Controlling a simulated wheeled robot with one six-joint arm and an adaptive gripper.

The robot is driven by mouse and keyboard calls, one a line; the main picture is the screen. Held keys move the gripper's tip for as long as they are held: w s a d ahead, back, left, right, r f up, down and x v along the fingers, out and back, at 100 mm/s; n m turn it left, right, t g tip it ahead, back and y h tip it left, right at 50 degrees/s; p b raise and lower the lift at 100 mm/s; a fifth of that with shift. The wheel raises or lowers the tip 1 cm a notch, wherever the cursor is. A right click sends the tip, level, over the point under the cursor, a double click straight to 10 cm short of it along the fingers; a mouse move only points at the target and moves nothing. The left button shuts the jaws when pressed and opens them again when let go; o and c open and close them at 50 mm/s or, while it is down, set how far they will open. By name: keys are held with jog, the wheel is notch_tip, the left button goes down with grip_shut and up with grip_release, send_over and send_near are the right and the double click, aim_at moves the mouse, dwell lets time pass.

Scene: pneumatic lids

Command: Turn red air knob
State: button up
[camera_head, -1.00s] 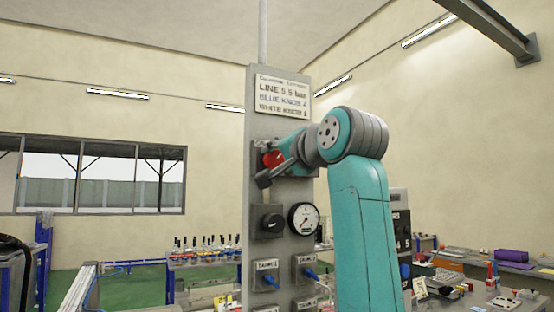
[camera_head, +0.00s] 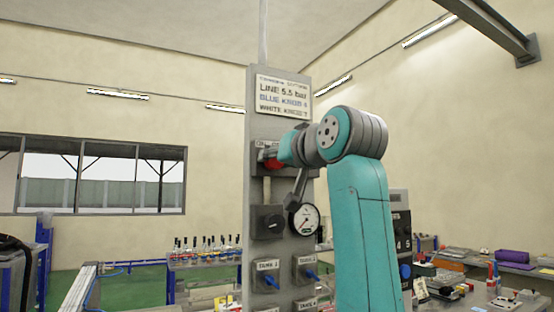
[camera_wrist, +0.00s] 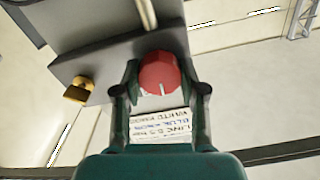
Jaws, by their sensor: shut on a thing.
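The red air knob (camera_head: 275,163) is on the upper part of the grey panel (camera_head: 262,120), partly hidden by my gripper (camera_head: 284,160) in the head view. In the wrist view the red knob (camera_wrist: 160,74) sits between the two fingertips of my gripper (camera_wrist: 160,80), and the fingers are shut on its sides. A white mark shows on the knob's face. A sign on the panel (camera_head: 283,97) reads LINE 5.5 bar, with blue and white knob lines below it.
Lower are tank labels with blue fittings (camera_head: 271,281). A brass-coloured padlock-like piece (camera_wrist: 79,90) shows beside the knob in the wrist view. Benches with items stand behind.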

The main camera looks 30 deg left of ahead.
jog(key=shift+a+f+n, duration=0.1)
jog(key=shift+n, duration=4.8)
jog(key=o, duration=1.2)
jog(key=shift+c, duration=0.2)
jog(key=shift+s, duration=0.15)
jog(key=v, duration=1.2)
